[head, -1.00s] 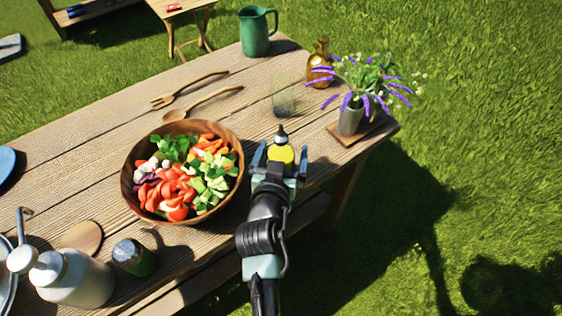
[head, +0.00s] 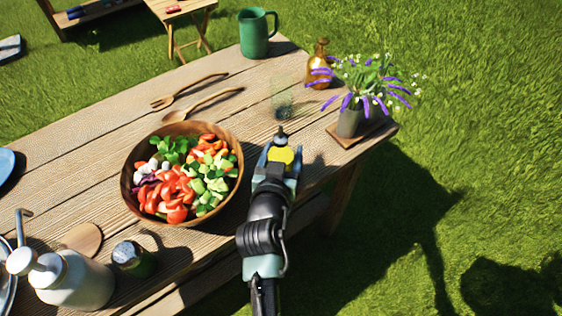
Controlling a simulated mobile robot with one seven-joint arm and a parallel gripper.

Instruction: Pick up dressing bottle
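The dressing bottle (head: 282,155), yellow with a dark pointed cap, stands upright near the table's front edge, to the right of the salad bowl. My gripper (head: 282,152) is around it from the front, one blue-grey finger on each side. The fingers appear to be closed on the bottle's sides. The lower part of the bottle is hidden behind my gripper, so I cannot see its base.
The wooden salad bowl (head: 128,190) is close on the left. A clear glass (head: 283,101) is just behind the bottle. A potted lavender (head: 349,122), an amber bottle (head: 319,62) and a green jug (head: 256,35) are farther back. Grass lies to the right.

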